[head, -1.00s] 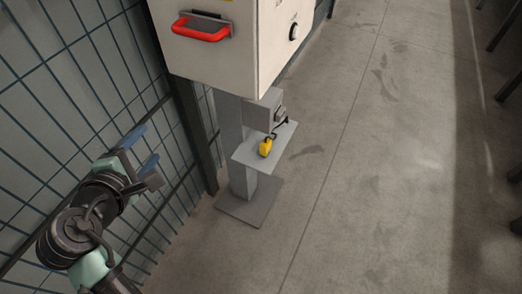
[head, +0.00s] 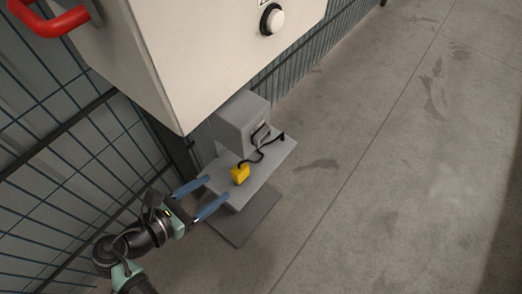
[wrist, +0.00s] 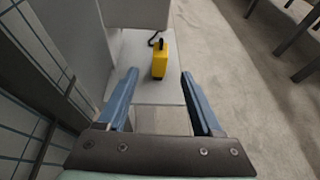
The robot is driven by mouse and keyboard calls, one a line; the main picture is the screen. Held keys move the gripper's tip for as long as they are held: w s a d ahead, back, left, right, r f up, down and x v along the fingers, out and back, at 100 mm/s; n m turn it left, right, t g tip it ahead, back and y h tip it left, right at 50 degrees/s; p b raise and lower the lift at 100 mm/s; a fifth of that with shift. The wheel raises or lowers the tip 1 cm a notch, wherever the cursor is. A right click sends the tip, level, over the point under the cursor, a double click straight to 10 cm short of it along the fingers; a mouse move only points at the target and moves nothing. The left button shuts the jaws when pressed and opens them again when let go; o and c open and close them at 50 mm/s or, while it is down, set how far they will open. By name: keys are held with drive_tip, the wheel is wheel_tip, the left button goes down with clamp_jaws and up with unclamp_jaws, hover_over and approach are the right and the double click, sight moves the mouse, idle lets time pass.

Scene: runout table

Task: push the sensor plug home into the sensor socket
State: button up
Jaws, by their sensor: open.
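The yellow sensor plug (head: 240,174) lies on a small grey shelf (head: 272,165), with a black cable running from it toward the grey box. The plug also shows in the wrist view (wrist: 160,60), ahead of and between my fingers. The sensor socket (head: 261,134) appears to be the dark-framed fitting on the face of the grey box (head: 238,122) at the back of the shelf; its opening is too small to make out. My gripper (head: 208,195) is open and empty, its blue fingers at the shelf's near end, short of the plug and not touching it.
A wire mesh fence (head: 60,150) stands at the left. Open concrete floor (head: 400,180) lies to the right.

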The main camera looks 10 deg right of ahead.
sight(233, 175)
drive_tip(key=b+x, duration=0.3)
drive_tip(key=x, duration=0.5)
drive_tip(key=b+x, duration=0.3)
drive_tip(key=x, duration=0.1)
drive_tip(key=shift+w+d+f, duration=0.2)
drive_tip(key=shift+d+f, duration=0.05)
drive_tip(key=shift+f, duration=0.05)
drive_tip(key=shift+w+d, duration=0.2)
drive_tip(key=shift+d, duration=0.05)
clamp_jaws()
